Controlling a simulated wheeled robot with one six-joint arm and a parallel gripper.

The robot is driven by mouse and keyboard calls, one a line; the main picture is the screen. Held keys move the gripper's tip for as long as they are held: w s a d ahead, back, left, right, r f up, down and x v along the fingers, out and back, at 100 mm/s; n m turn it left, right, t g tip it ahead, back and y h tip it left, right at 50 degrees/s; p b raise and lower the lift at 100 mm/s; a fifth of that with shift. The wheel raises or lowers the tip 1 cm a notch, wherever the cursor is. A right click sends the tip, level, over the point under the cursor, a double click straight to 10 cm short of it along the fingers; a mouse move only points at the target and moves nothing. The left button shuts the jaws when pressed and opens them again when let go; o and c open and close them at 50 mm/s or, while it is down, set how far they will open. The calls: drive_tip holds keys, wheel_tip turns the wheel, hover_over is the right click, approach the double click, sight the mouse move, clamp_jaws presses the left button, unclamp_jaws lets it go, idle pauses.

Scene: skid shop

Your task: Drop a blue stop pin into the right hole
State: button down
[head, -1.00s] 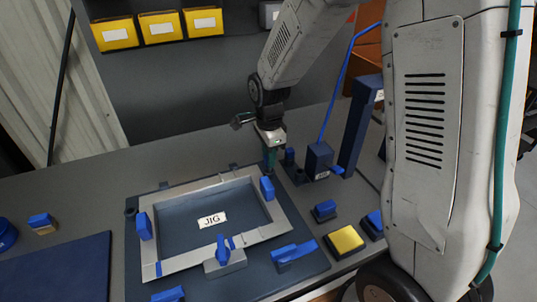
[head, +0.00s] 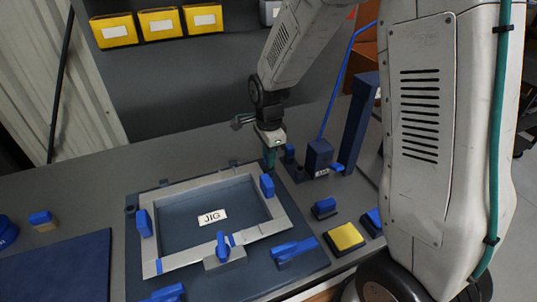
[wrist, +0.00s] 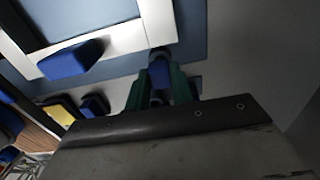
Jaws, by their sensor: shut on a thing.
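My gripper (head: 269,164) has green fingers and points down at the back right corner of the silver frame (head: 200,182) on the jig plate (head: 305,262). It is shut on a blue stop pin (wrist: 160,74), which shows between the fingers in the wrist view. A dark round socket (wrist: 158,53) lies just beyond the pin by the frame corner. It looks like the right hole, and I cannot tell whether the pin tip is inside it. The head view hides this spot behind the fingers. A similar dark socket (head: 131,211) stands at the plate's left.
Another blue pin (head: 289,153) stands in a dark rack (head: 298,173) just right of my gripper. A dark blue block (head: 319,155) and a tall post (head: 358,125) stand further right. Blue clamps (head: 267,186) sit around the frame. A yellow-topped button (head: 346,237) is at the front right.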

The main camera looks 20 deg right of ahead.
drive_tip(key=shift+f, duration=0.25)
idle(0.3)
drive_tip(key=c, duration=0.7)
unclamp_jaws()
drive_tip(key=shift+c, duration=0.2)
drive_tip(key=shift+r, duration=3.5)
